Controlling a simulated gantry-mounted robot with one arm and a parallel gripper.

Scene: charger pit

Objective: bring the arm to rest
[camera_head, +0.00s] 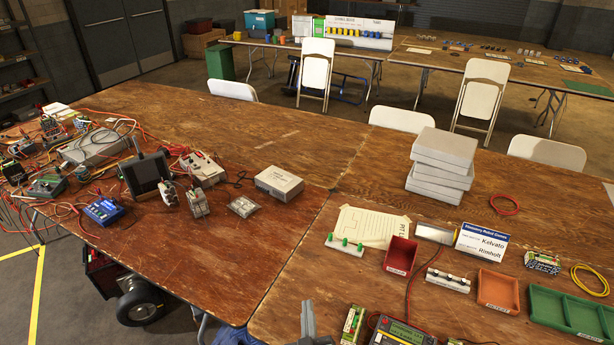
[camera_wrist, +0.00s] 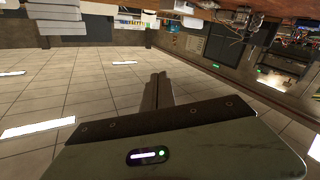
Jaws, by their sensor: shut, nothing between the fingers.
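My gripper (camera_wrist: 157,82) shows in the wrist view, with its two dark fingers together and nothing between them. The fingers point away from the camera into open room, apart from any object. The wrist view is upside down: the tiled ceiling with bright lights fills its lower part and the table is along the top. In the head view a grey upright piece at the bottom edge, left of the multimeter, looks like part of my arm or gripper; most of it is out of frame.
The brown wooden table (camera_head: 245,130) holds a multimeter (camera_head: 400,332), a red bin (camera_head: 400,255), an orange tray (camera_head: 498,290), a green tray (camera_head: 570,315), stacked grey boxes (camera_head: 441,165) and a name sign (camera_head: 482,243). Wired instruments crowd the left. The table's back middle is clear.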

